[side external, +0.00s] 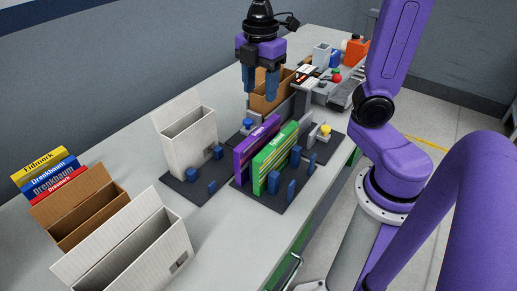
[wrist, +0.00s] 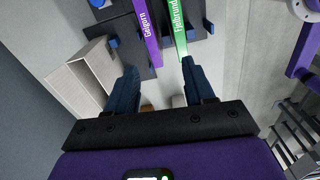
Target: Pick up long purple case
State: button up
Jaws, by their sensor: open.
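My gripper (side external: 261,90) is open and empty, fingers pointing down, above and slightly behind the cases. In the wrist view the purple case (wrist: 149,35) extends from the top edge to between my open fingers (wrist: 158,66). The green case (wrist: 179,30) lies near the right finger there. Neither finger visibly touches the purple case.
Blue blocks (side external: 291,189) stand on the base plates around the cases. A white open box (side external: 190,140) stands left of the purple case. Cardboard and white boxes (side external: 80,208) are at the near left. A brown box (side external: 268,98) stands behind my gripper.

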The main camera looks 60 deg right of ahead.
jog(key=w+d+r, duration=0.1)
jog(key=w+d, duration=0.1)
send_near(259, 131)
jog(key=shift+n, duration=0.4)
jog(key=f, duration=0.3)
jog(key=a+f, duration=0.1)
jog(key=f, duration=0.1)
jog(key=shift+w+f, duration=0.15)
jog(key=shift+f, duration=0.05)
jog(key=shift+d+f, duration=0.25)
jog(key=shift+f, duration=1.1)
jog(key=shift+d+f, duration=0.2)
jog(key=shift+f, duration=1.15)
grip_shut()
